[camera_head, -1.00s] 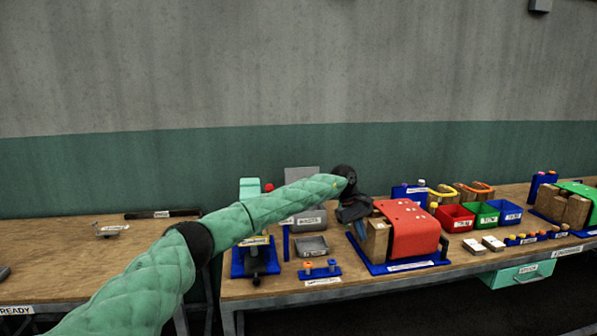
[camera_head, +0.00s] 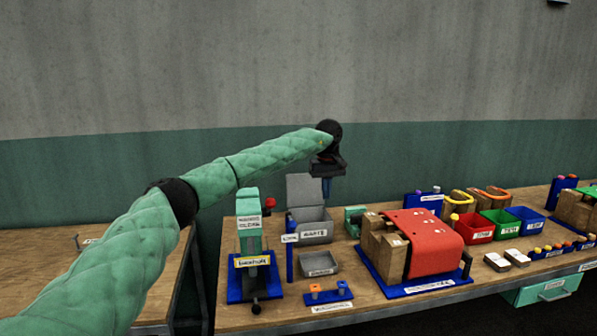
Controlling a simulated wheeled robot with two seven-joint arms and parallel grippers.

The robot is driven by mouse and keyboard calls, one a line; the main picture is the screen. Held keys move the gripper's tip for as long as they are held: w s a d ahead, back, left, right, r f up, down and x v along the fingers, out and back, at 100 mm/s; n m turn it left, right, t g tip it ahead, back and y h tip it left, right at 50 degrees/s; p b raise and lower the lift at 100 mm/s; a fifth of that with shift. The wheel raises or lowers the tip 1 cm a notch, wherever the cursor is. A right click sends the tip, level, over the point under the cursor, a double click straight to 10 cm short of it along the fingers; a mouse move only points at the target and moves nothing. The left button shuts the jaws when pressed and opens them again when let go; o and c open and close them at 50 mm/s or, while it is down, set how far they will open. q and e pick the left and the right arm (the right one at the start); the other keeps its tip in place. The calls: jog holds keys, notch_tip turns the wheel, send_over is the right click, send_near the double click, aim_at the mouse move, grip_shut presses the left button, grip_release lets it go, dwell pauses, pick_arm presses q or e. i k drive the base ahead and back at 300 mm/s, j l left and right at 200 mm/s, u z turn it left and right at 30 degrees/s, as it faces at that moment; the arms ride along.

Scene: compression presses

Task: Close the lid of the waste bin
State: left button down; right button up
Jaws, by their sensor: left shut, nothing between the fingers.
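The waste bin (camera_head: 316,226) is a grey box with a white label on its front, near the back of the wooden bench. Its grey lid (camera_head: 303,190) stands up at the back, so the bin is open. My left gripper (camera_head: 327,192) is shut and empty. It points down above the bin's right part, to the right of the lid, in front of the wall in this view. I cannot tell whether it touches the lid. My right gripper is not in view.
A green press (camera_head: 249,230) on a blue base stands left of the bin. A small grey tray (camera_head: 319,265) sits in front of it. A large red press cover (camera_head: 425,242) and wooden blocks stand to the right. Red (camera_head: 472,229), green and blue boxes lie further right.

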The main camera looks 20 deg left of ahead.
aim_at(302, 190)
jog(key=i+j, duration=1.2)
